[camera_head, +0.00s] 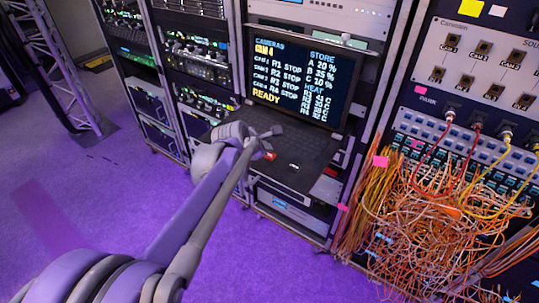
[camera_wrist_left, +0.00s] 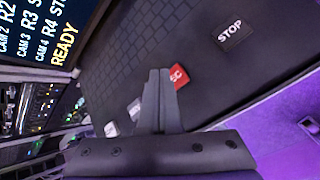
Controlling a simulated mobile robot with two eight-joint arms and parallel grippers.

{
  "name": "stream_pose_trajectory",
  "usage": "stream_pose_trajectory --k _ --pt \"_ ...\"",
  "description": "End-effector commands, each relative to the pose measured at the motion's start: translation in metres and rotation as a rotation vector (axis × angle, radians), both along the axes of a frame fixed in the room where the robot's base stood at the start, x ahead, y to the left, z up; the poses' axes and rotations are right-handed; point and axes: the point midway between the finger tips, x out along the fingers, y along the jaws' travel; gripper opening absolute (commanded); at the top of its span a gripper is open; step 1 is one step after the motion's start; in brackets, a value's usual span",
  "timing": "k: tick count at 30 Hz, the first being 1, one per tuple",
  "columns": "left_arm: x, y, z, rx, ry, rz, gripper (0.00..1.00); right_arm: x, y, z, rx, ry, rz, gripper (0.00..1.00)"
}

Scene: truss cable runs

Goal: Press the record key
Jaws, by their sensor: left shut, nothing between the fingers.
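The red record key (camera_wrist_left: 179,76) sits on the black keyboard shelf in the left wrist view. Its visible letters read "EC"; its left part is hidden behind my fingers. It also shows as a small red patch in the head view (camera_head: 270,156). My left gripper (camera_wrist_left: 159,73) is shut and empty, its fingertips beside the red key in the picture. Whether they touch it I cannot tell. In the head view the left gripper (camera_head: 277,131) is over the shelf below the screen. My right gripper is not in view.
A dark STOP key (camera_wrist_left: 231,34) lies right of the red key. Two pale keys, one here (camera_wrist_left: 110,129), lie left of my fingers. The screen (camera_head: 295,75) reads READY. Tangled orange cables (camera_head: 430,220) hang at the right rack.

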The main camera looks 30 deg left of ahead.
Motion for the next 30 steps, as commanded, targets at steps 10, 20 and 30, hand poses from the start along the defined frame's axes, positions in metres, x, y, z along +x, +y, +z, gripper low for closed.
stream_pose_trajectory --k 10,20,30 --pt "0.0 0.0 0.0 0.0 0.0 0.0 0.0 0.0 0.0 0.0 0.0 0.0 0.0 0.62" --pt "0.0 0.0 -0.0004 0.0 0.0 0.0 0.0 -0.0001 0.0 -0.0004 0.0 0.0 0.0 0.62" --pt "0.0 -0.0001 -0.0093 0.0 0.0 0.0 0.0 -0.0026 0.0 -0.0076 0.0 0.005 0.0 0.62"
